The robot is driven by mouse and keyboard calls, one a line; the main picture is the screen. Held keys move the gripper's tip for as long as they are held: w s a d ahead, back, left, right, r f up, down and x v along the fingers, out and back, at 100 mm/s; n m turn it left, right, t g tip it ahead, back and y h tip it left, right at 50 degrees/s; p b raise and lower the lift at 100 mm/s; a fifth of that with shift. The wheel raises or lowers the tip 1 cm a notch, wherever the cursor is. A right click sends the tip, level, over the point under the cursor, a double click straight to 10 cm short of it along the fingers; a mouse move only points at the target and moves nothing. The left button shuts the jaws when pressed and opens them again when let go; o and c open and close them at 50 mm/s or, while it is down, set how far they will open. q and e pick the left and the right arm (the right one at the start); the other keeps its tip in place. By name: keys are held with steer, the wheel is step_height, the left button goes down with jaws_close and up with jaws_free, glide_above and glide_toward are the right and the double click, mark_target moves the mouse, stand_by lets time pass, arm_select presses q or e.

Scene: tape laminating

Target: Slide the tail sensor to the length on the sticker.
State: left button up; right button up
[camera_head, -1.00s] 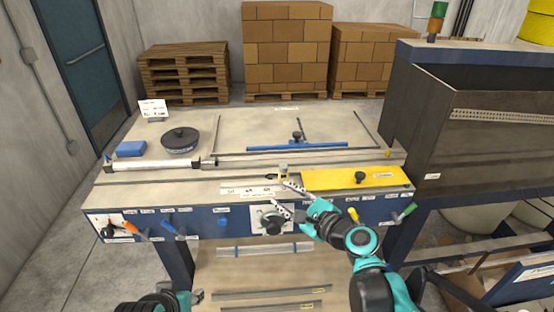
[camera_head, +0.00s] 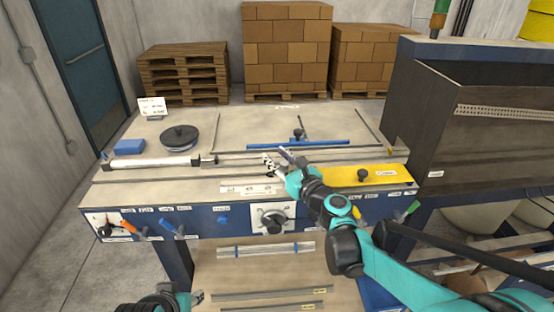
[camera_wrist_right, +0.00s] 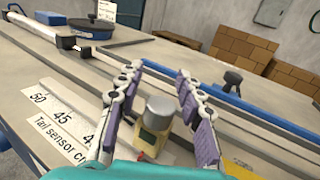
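The tail sensor (camera_wrist_right: 155,128), a small yellowish block with a grey round knob, sits on the bench beside the white number scale (camera_wrist_right: 62,118). The scale reads 50, 45 and "Tail sensor cm" in the right wrist view; it also lies along the bench front in the head view (camera_head: 250,189). My right gripper (camera_wrist_right: 160,72) is open, with one finger on each side of the knob and gaps visible. In the head view my right gripper (camera_head: 277,158) largely hides the sensor. My left gripper (camera_head: 196,297) is at the bottom left, below the bench; its opening is unclear.
A white card (camera_head: 152,107) stands at the back left, its writing too small to read. Near it are a blue block (camera_head: 130,147) and a dark round reel (camera_head: 180,138). A yellow plate (camera_head: 370,176) lies right of the gripper; a blue bar (camera_head: 315,144) lies behind it.

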jaws_close()
steer(key=a, duration=1)
jaws_free()
